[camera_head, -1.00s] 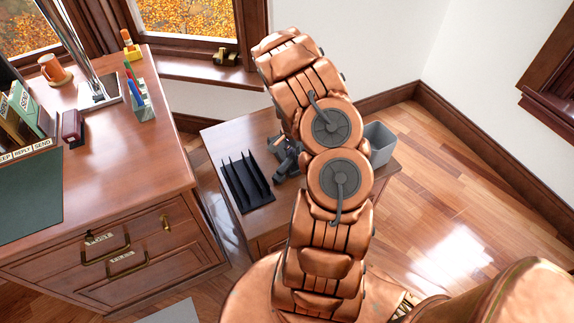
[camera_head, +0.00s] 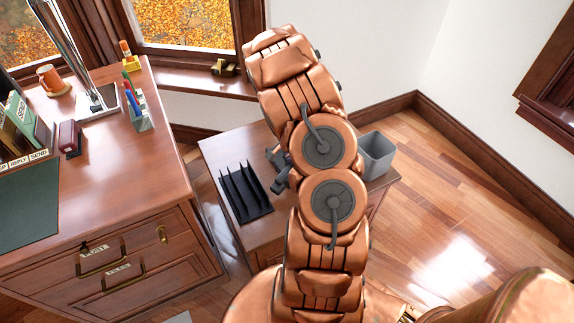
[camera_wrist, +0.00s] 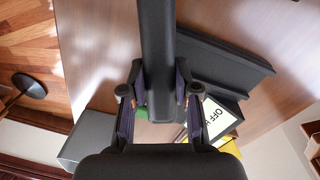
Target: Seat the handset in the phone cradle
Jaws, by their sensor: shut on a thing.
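My gripper (camera_wrist: 157,94) is shut on a dark bar-shaped handset (camera_wrist: 157,40) in the wrist view, with one finger on each side. The handset runs up to the top edge of that view. In the head view my gripper (camera_head: 280,170) shows only in part beside my arm, above the small side table (camera_head: 222,150); the handset cannot be made out there. A white sign reading "OFF H" (camera_wrist: 212,122), with yellow by it, lies partly behind the right finger. A green patch shows between the fingers. I cannot clearly make out the phone cradle; it may be hidden.
A black slotted rack (camera_head: 246,192) stands on the side table, left of my gripper. A grey bin (camera_head: 376,155) is at the table's right. The floor at right is clear.

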